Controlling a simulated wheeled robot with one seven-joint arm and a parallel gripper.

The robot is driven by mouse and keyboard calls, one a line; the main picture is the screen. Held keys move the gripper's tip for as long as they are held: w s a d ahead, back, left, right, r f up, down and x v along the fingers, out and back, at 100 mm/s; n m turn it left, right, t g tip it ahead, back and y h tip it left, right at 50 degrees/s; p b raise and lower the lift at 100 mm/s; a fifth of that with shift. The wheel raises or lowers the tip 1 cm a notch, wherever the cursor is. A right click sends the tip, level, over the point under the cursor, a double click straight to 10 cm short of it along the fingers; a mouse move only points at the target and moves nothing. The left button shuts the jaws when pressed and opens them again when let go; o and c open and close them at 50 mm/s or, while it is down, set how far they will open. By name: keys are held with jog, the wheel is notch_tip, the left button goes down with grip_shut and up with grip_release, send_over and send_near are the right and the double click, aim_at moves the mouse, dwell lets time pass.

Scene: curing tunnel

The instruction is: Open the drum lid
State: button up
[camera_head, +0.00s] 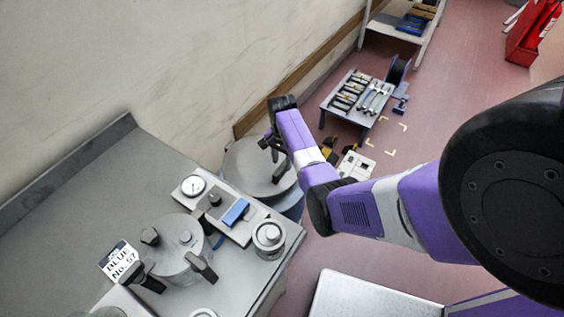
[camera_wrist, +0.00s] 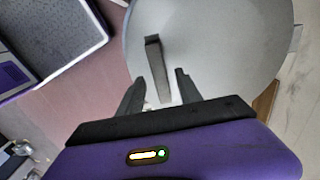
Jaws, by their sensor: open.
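The drum (camera_head: 293,203) stands on the floor beyond the right end of the grey bench, with its round grey lid (camera_head: 240,165) on top. My arm reaches over it and hides part of the lid in the head view. In the wrist view the lid (camera_wrist: 215,45) fills the upper middle, and a dark upright bar handle (camera_wrist: 155,65) stands on it. My gripper (camera_wrist: 160,80) is open, with its two dark fingers pointing at the lid. The handle's lower end shows between the fingers, and nothing looks gripped. I cannot tell whether the fingers touch the handle.
The grey bench (camera_head: 75,200) at left carries a lidded pot (camera_head: 178,250), a gauge panel (camera_head: 225,205) and a "BLUE No 57" label (camera_head: 120,262). A low tool table (camera_head: 335,104) stands beyond the drum. The wall runs close behind the drum. Pink floor (camera_head: 465,60) is open at upper right.

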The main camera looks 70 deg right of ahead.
jog(key=shift+f, duration=0.45)
jog(key=shift+c, duration=0.4)
grip_shut()
dwell(0.8)
